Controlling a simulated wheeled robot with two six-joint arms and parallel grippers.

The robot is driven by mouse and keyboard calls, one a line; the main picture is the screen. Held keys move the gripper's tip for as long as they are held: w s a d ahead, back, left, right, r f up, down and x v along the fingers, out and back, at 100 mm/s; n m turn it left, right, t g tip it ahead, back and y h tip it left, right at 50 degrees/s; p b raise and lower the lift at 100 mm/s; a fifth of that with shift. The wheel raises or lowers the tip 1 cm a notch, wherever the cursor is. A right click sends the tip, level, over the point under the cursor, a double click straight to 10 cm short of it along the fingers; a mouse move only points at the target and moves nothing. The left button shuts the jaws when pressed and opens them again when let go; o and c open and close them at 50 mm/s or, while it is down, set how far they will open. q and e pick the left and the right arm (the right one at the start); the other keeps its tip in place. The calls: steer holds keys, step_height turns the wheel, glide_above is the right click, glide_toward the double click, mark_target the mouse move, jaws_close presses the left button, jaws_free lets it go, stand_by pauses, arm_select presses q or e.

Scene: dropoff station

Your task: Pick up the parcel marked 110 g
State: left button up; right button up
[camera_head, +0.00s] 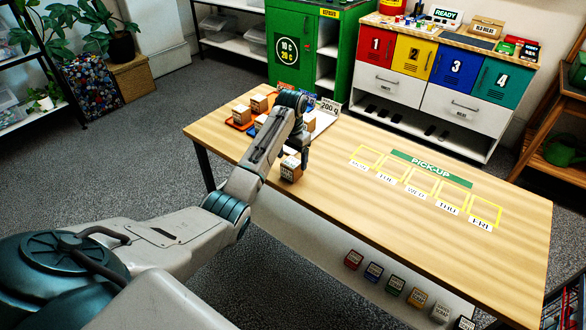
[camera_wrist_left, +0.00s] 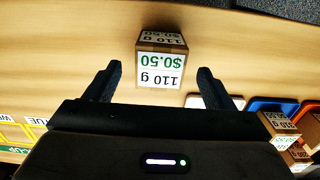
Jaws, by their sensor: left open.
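The parcel marked 110 g (camera_wrist_left: 161,68) is a small brown box with white labels reading 110 g and $0.50. It stands on the wooden table (camera_head: 390,225). In the head view the parcel (camera_head: 290,170) is partly covered by my left gripper (camera_head: 299,160). In the left wrist view my left gripper (camera_wrist_left: 158,85) is open, with one finger on each side of the parcel's near end. Gaps show between the fingers and the box. My right gripper is in neither view.
In the wrist view, parcels (camera_wrist_left: 280,127) and a blue tray (camera_wrist_left: 272,104) lie right of the gripper. A green PICK-UP strip (camera_head: 431,168) with yellow day squares lies right. The table's middle is clear.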

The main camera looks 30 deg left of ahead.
mark_target(292, 162)
arm_select(q)
step_height(292, 162, down, 4)
steer(key=shift+r+p, duration=0.1)
steer(key=shift+p, duration=0.65)
steer(key=shift+f, duration=0.55)
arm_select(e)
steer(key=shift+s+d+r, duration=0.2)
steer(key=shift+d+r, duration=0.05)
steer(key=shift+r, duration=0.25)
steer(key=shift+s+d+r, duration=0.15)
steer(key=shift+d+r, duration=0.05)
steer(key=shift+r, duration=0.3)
arm_select(q)
steer(key=c, duration=1.1)
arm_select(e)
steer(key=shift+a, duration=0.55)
arm_select(q)
steer(key=shift+r, duration=0.15)
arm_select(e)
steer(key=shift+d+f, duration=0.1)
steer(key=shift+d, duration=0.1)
